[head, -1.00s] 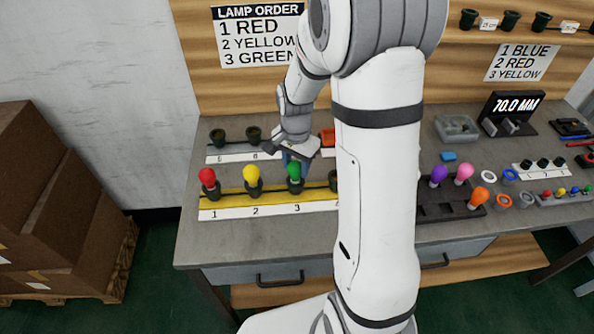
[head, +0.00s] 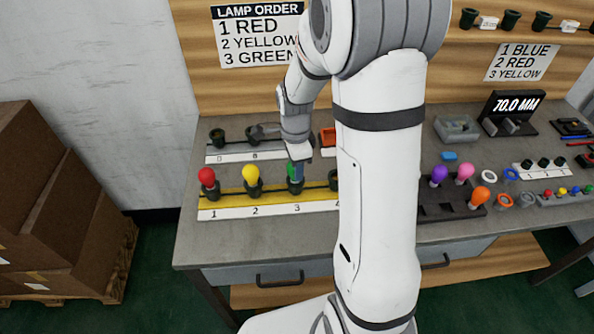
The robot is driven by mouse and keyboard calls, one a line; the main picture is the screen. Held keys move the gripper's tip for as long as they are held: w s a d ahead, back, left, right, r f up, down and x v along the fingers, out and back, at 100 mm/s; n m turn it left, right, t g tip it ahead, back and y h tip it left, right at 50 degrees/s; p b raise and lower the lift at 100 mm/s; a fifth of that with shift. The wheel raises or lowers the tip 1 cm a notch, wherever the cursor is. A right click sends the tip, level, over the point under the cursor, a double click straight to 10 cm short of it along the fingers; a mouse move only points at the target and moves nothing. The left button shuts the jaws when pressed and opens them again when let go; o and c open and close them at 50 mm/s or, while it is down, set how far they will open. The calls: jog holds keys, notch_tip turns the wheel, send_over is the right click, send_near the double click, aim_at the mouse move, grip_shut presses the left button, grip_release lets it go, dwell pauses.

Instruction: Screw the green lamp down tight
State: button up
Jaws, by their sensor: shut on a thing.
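The green lamp (head: 291,171) stands upright in the dark socket (head: 295,186) at position 3 of the yellow strip (head: 226,200). My gripper (head: 297,168) is at the lamp from above, shut on it, and its fingers cover part of the bulb. A red lamp (head: 207,177) stands in socket 1 and a yellow lamp (head: 250,173) in socket 2. How deep the green lamp's thread sits cannot be seen.
A grey strip with empty sockets (head: 217,136) lies behind the yellow strip. My own arm hides the middle of the bench. A dark tray (head: 431,211) with purple, pink and orange lamps is to the right. The bench front (head: 230,240) is clear.

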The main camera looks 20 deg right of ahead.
jog(key=shift+m, duration=0.6)
jog(key=o, duration=0.9)
jog(key=n, duration=1.1)
jog(key=shift+b, duration=0.3)
jog(key=n, duration=1.2)
